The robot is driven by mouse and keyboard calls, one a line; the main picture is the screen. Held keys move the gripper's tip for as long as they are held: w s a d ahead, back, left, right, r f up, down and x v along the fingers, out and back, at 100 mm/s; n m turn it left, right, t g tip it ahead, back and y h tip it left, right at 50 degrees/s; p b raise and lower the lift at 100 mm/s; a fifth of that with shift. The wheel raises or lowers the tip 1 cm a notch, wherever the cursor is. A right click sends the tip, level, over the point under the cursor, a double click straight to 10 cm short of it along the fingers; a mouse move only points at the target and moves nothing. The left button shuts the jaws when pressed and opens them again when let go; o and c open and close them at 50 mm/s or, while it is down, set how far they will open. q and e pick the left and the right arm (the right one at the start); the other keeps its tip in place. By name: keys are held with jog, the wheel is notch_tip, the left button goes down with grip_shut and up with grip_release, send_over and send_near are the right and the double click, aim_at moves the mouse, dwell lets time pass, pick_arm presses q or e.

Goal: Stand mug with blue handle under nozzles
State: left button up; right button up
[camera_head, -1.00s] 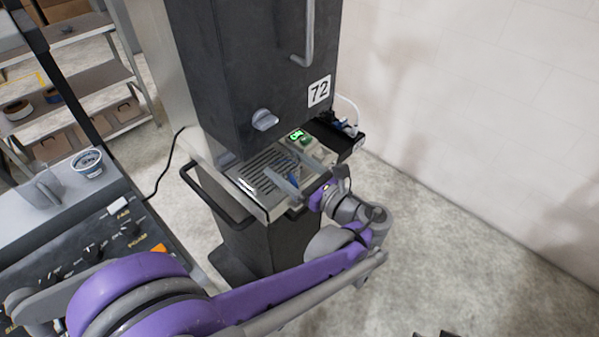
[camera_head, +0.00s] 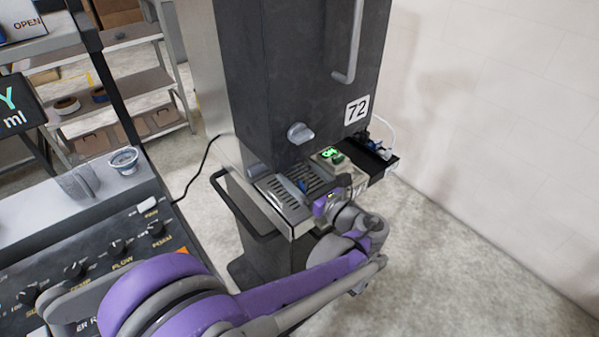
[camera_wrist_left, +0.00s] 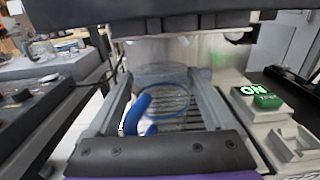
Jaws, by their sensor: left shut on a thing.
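The mug with blue handle (camera_wrist_left: 165,72) is clear, with a blue ring and a blue handle (camera_wrist_left: 138,112). In the left wrist view it is between the two grey fingers of my left gripper (camera_wrist_left: 158,105), which is shut on it. The slotted drip tray (camera_wrist_left: 176,93) shows through and behind it. I cannot tell whether the mug touches the tray. In the head view my left gripper (camera_head: 312,197) is over the right part of the tray (camera_head: 271,188), below the dark machine. The mug is mostly hidden there; a little blue shows. The nozzles are not clearly visible.
The dark machine (camera_head: 300,75) marked 72 overhangs the tray. A green lit ON panel (camera_head: 334,155) is right of the tray. A control console (camera_head: 110,245) and a small cup (camera_head: 124,160) are at left. The floor at right is clear.

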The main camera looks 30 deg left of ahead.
pick_arm(q)
jog(key=shift+f+b, duration=0.5)
jog(key=shift+f, duration=0.15)
dwell(0.3)
jog(key=o, duration=1.1)
jog(key=v, duration=1)
jog(key=shift+s+d, duration=0.15)
jog(key=shift+d, duration=0.2)
